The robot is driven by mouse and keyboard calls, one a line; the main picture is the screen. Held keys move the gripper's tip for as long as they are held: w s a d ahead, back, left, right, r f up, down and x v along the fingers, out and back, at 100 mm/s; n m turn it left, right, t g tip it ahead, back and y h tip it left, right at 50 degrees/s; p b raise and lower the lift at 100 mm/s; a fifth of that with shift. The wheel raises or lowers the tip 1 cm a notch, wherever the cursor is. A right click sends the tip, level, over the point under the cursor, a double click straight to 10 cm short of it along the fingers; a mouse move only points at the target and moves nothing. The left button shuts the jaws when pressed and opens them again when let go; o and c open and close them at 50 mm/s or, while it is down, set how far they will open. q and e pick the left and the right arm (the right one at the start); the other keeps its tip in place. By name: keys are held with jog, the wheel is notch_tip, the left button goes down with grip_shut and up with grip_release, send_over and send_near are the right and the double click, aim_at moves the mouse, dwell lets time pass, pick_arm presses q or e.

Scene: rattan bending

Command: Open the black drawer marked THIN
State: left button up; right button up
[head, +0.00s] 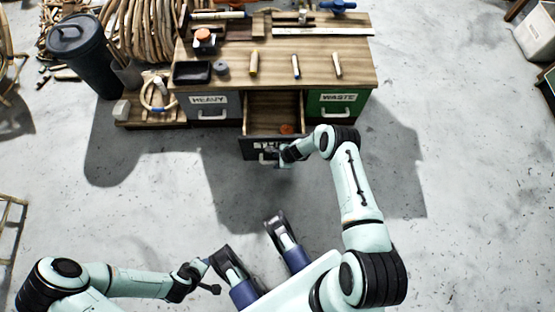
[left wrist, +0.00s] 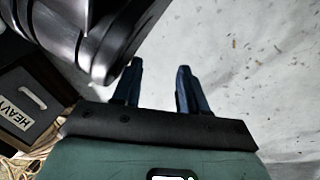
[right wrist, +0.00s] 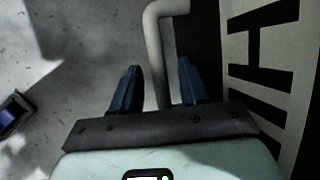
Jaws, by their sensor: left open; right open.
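The black drawer marked THIN (head: 249,148) stands pulled out from the middle of the workbench, its wooden inside showing. A small orange-brown thing (head: 286,129) lies in it. My right gripper (head: 281,158) is at the drawer front and covers part of the label. In the right wrist view its open blue fingers (right wrist: 158,66) stand on either side of the pale bar handle (right wrist: 156,35), with the black front and large label letters at right. My left gripper (head: 206,281) is low at the left, away from the bench; its fingers (left wrist: 158,68) are open and empty.
The HEAVY drawer (head: 209,106) at left and green WASTE drawer (head: 338,102) at right look shut. Tools and a black tray (head: 192,72) are on the benchtop (head: 320,55). A dark bin (head: 88,60) stands left. The floor in front is clear.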

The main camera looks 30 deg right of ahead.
pick_arm(q)
jog(key=w+d+r+t+p, duration=0.1)
jog(key=w+r+p, duration=0.2)
jog(key=r, duration=0.2)
jog(key=s+d+r+g+p, duration=0.1)
jog(key=s+d+r+p, duration=0.1)
jog(key=s, duration=0.3)
jog(key=shift+d+r+m+h+p, duration=0.3)
jog(key=shift+r+h+p, duration=0.05)
jog(key=shift+h, duration=0.05)
pick_arm(e)
jog(key=v, duration=1.3)
jog(key=shift+r, duration=0.2)
pick_arm(q)
jog(key=shift+w, duration=0.1)
pick_arm(e)
jog(key=shift+s, duration=0.1)
